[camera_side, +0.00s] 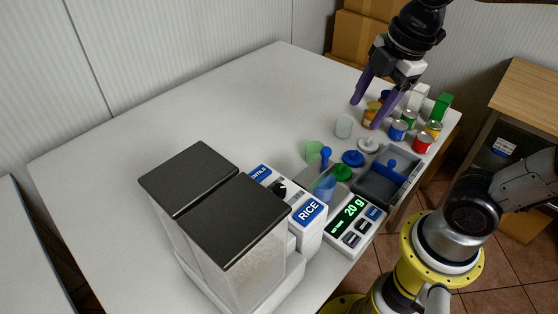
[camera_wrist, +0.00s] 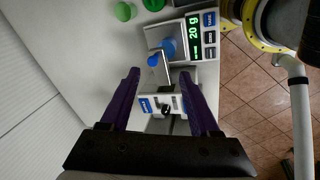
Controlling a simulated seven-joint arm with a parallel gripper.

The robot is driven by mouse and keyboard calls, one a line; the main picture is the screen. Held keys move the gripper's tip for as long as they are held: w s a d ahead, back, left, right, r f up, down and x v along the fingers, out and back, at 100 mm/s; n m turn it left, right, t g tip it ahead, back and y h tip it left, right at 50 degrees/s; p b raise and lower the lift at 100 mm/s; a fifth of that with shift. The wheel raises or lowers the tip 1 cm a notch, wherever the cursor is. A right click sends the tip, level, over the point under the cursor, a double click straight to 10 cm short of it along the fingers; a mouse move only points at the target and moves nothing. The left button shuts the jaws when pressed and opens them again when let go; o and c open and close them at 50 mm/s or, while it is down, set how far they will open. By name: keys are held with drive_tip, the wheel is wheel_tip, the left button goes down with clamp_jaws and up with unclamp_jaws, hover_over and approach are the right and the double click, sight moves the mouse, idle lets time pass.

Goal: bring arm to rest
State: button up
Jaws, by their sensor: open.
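My gripper (camera_side: 365,112) hangs above the far right part of the white table in the side view, its two purple fingers spread apart. Nothing is between them. In the wrist view the open fingers (camera_wrist: 160,75) also show, with the dispenser front lying in the picture between and beyond them. A scale (camera_side: 352,220) reads 20 g, and its display also shows in the wrist view (camera_wrist: 195,35). A translucent blue cup (camera_side: 324,187) stands on the scale's plate, apart from my gripper.
A dark-lidded dispenser (camera_side: 233,222), labelled RICE, stands at the near edge. Coloured lids (camera_side: 352,158), a clear cup (camera_side: 343,126) and a green cup (camera_side: 314,150) stand mid-right. A grey tray (camera_side: 371,187) and several cans (camera_side: 398,131) lie near the right edge. The table's left is clear.

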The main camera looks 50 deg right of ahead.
drive_tip(key=s+d+f+m+t, duration=0.1)
drive_tip(key=s+m, duration=0.5)
drive_tip(key=m, duration=0.8)
drive_tip(key=shift+s+f+t, duration=0.3)
drive_tip(key=shift+f+t, duration=0.35)
drive_tip(key=shift+t, duration=0.15)
